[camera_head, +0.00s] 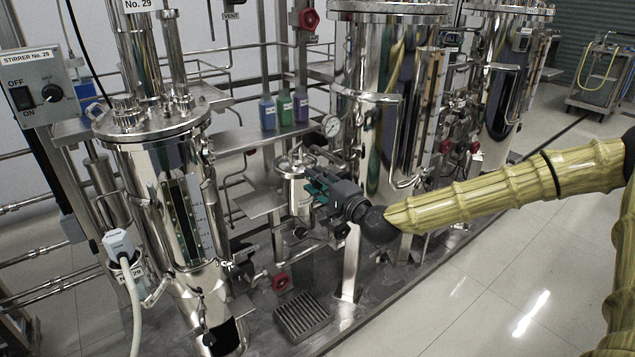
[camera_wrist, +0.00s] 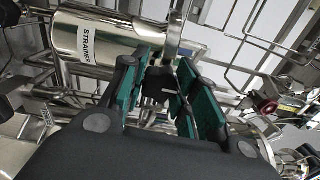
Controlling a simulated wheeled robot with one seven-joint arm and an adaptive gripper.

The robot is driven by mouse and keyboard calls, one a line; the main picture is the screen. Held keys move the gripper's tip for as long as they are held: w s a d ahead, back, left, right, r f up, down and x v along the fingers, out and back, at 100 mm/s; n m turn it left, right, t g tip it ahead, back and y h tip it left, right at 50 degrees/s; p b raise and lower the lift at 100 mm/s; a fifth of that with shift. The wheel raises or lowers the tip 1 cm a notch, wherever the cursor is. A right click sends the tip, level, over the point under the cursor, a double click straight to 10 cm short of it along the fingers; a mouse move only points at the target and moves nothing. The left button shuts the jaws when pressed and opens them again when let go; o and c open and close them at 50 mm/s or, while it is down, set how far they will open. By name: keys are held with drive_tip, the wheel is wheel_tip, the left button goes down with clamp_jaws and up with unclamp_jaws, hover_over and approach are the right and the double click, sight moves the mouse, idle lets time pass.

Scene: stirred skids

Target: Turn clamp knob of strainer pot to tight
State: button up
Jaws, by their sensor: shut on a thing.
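The strainer pot (camera_head: 297,190) is a small shiny steel canister in the middle of the head view, standing between the larger vessels. In the wrist view the strainer pot (camera_wrist: 85,37) lies across the upper left and carries a "STRAINER" label. My gripper (camera_head: 318,184) reaches it from the right, its fingers level with the pot's upper part. In the wrist view my gripper (camera_wrist: 163,82) has its green-padded fingers on either side of the dark clamp knob (camera_wrist: 157,84) and is shut on it. The knob's marking and turn angle cannot be read. The knob is hidden behind my fingers in the head view.
A tall steel vessel (camera_head: 150,170) stands to the left, another (camera_head: 385,80) behind to the right. A pressure gauge (camera_head: 332,126) and pipes are close by the pot. A red valve handle (camera_head: 281,283) and floor grate (camera_head: 301,317) lie below. Open floor is at the right.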

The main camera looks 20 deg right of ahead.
drive_tip(key=o, duration=1)
drive_tip(key=shift+o, duration=0.2)
drive_tip(key=v, duration=1.2)
